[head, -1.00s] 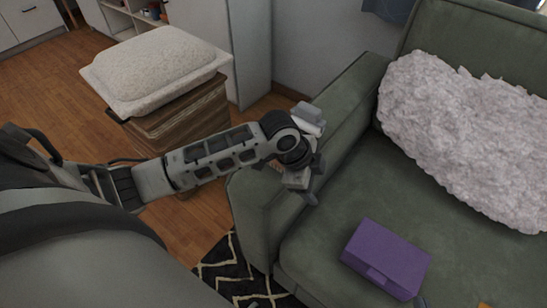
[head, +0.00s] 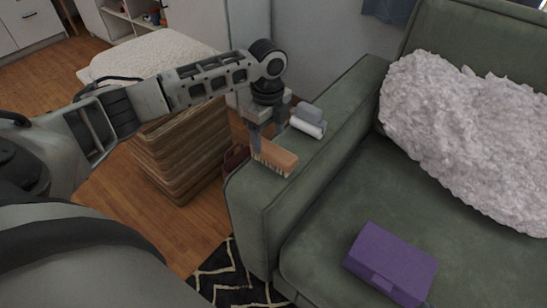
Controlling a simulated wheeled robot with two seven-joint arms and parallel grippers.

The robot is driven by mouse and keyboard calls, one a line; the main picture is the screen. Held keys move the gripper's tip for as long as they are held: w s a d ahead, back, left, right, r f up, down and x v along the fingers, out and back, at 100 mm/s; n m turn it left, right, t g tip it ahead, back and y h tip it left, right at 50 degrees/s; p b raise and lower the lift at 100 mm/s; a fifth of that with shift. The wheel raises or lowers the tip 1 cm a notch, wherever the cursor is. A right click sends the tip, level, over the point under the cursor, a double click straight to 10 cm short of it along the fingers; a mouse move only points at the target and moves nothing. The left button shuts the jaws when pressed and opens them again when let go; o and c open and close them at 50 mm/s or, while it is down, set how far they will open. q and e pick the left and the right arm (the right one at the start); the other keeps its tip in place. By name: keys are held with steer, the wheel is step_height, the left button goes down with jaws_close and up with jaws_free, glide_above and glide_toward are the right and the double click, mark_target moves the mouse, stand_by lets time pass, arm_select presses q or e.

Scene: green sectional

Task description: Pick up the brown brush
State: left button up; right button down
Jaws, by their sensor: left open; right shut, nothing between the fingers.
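The brown brush (head: 274,156), with pale bristles on its near side, rests on the green sofa's armrest (head: 252,205). My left gripper (head: 267,139) is above the armrest, at the brush's far side. Its fingers point down and are apart, with one fingertip close to the brush's left end. I cannot tell whether that finger touches the brush. Nothing is seen held between the fingers. My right gripper is not in view.
A grey and white object (head: 308,121) lies on the armrest just right of my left gripper. A purple box (head: 390,264) and a fluffy pale cushion (head: 460,140) are on the sofa. A wooden stand (head: 182,150) with a white cushion (head: 150,52) is at left.

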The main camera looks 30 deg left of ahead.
mark_target(273, 149)
arm_select(q)
steer(key=shift+w+d+f+b, duration=0.1)
steer(key=shift+d+f+b, duration=0.1)
steer(key=shift+f, duration=0.9)
steer(key=shift+w+d+f+b, duration=0.1)
steer(key=shift+d+f+b, duration=0.1)
steer(key=shift+f, duration=0.95)
steer(key=shift+d+f+b, duration=0.15)
steer(key=shift+d+f, duration=0.05)
steer(key=shift+f, duration=0.9)
steer(key=c, duration=1.1)
